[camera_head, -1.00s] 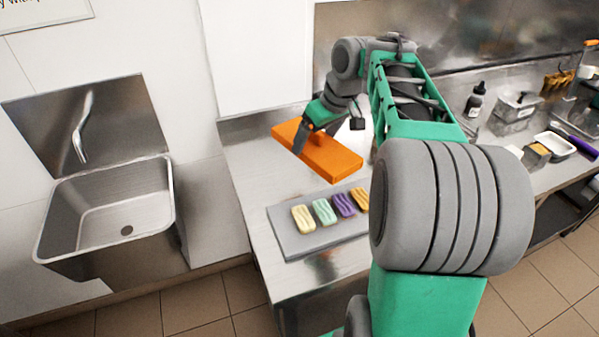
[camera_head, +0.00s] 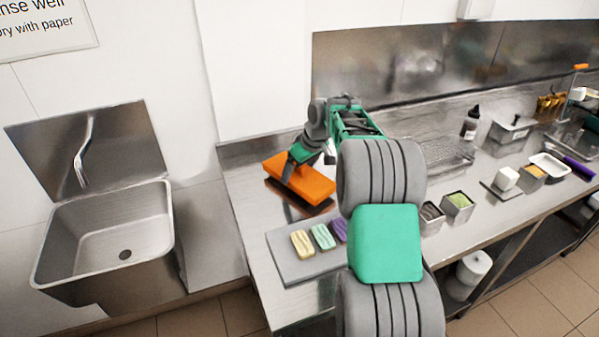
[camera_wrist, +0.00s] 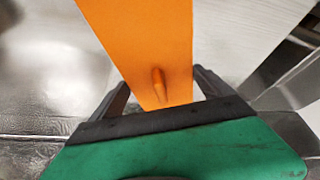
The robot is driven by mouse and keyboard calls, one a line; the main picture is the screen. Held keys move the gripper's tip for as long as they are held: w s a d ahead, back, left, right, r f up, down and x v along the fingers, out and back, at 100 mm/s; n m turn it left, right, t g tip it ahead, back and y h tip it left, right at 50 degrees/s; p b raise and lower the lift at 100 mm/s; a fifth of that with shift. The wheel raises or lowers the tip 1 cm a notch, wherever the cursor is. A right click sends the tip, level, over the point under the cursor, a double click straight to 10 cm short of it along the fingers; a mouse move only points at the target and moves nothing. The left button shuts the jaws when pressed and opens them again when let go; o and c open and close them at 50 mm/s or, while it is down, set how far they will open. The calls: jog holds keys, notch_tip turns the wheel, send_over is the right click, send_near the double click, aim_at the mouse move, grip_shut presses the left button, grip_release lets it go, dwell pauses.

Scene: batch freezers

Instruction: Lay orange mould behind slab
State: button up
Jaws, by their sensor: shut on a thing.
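The orange mould (camera_head: 308,184) is a flat block held just above the steel counter, with a dark reflection under its near edge. It is behind the grey slab (camera_head: 288,266), which carries yellow, mint and purple bars; part of the slab is hidden by my arm. My gripper (camera_head: 290,170) is shut on the mould. In the wrist view the mould (camera_wrist: 140,35) runs away from my gripper (camera_wrist: 160,95), its small orange peg between the two dark fingers.
The steel counter's left end (camera_head: 240,180) is bare, beside a wall sink (camera_head: 105,235). A wire rack (camera_head: 445,155), small tubs (camera_head: 457,203), a white block (camera_head: 506,178) and a dark bottle (camera_head: 470,124) stand to the right. A steel backsplash rises behind.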

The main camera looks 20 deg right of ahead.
jog(key=shift+f, duration=1.1)
jog(key=o, duration=1.1)
jog(key=shift+s, duration=0.1)
jog(key=shift+o, duration=0.2)
jog(key=shift+r, duration=0.1)
jog(key=shift+r, duration=0.25)
jog(key=v, duration=1.1)
jog(key=s+a+r+m, duration=0.2)
jog(key=s+a, duration=1)
jog(key=s, duration=0.1)
jog(key=s+a+f+m, duration=0.1)
jog(key=s+f, duration=0.2)
jog(key=s, duration=0.4)
jog(key=s+a+f+m+h, duration=0.1)
jog(key=s+f, duration=0.3)
jog(key=s, duration=0.4)
jog(key=shift+a+h+b, duration=0.3)
jog(key=shift+a+b, duration=0.1)
jog(key=shift+a, duration=0.2)
